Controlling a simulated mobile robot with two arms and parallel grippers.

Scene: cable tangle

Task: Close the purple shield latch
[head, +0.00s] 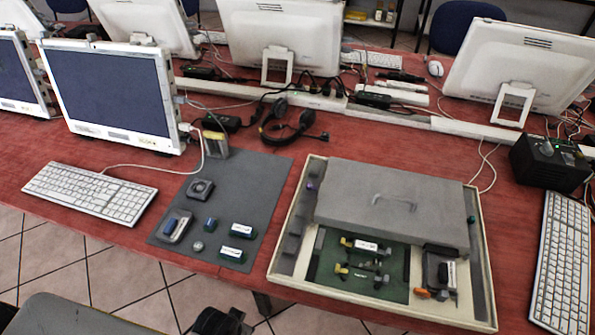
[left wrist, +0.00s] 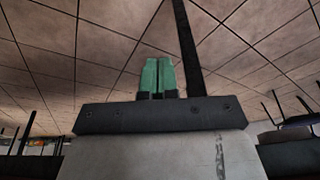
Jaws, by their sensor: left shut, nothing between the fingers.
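The grey shield (head: 392,205) with a handle lies over the back part of a shallow cream case (head: 283,245) on the red table. A small purple latch piece (head: 310,186) shows at the shield's left edge. It is too small to tell its position. A small green piece (head: 471,219) shows at the shield's right edge. My left gripper (left wrist: 158,76), with green fingertips, shows in the left wrist view. Its fingers are together and empty, with only a tiled surface behind them, away from the case. My right gripper is in neither view.
The case's open front holds a green board (head: 396,290), small connectors and a dark module (head: 440,272). A grey mat (head: 259,185) with several small parts lies to the left. Keyboards (head: 90,193), monitors (head: 113,95) and a headset (head: 287,123) surround them.

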